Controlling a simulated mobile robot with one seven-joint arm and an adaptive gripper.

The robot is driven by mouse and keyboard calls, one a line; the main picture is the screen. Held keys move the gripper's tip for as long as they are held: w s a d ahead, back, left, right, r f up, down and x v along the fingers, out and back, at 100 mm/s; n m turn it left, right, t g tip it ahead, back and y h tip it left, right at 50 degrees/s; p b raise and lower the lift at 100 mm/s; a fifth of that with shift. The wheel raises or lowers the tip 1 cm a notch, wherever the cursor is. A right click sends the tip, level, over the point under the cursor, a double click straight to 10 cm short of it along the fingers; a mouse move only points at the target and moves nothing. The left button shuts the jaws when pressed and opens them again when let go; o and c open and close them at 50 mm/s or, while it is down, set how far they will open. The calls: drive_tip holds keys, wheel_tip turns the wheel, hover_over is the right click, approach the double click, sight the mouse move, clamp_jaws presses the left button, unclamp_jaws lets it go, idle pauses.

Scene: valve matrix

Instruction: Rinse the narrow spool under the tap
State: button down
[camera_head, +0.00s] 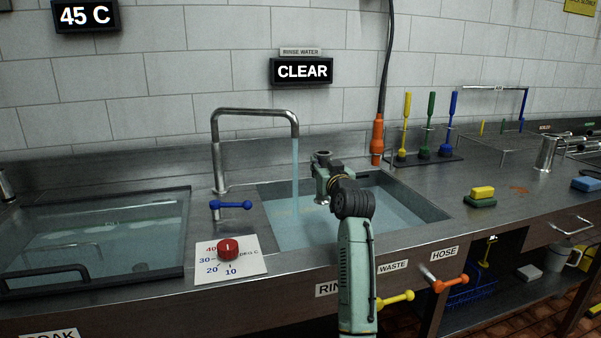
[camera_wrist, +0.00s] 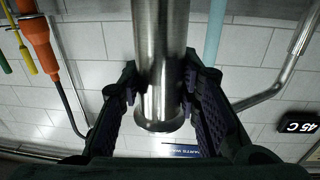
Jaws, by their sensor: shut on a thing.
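The narrow spool (camera_wrist: 160,60) is a shiny metal tube with a flared end. My gripper (camera_wrist: 161,92) is shut around it, one dark finger on each side. In the head view, the spool's flanged top (camera_head: 321,155) shows above my gripper (camera_head: 325,178), over the rinse basin (camera_head: 425,203). Its lower part is partly hidden. The tap (camera_head: 255,112) is running. Its water stream (camera_head: 295,170) falls just left of the spool and appears apart from it. The stream also shows right of the spool in the wrist view (camera_wrist: 215,35).
A blue tap lever (camera_head: 232,204) and red temperature knob (camera_head: 228,249) stand left of the basin. The soak tank (camera_head: 95,240) is further left. The sign (camera_head: 302,71) reads CLEAR. An orange hose grip (camera_head: 377,140) and several brushes (camera_head: 428,130) stand behind right. Sponges (camera_head: 481,196) lie right.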

sight(331, 155)
drive_tip(key=s+d+r, duration=0.1)
drive_tip(key=s+d+r+p, duration=0.1)
drive_tip(key=r, duration=0.1)
drive_tip(key=shift+s+d, duration=0.25)
drive_tip(key=shift+s, duration=0.1)
idle(0.5)
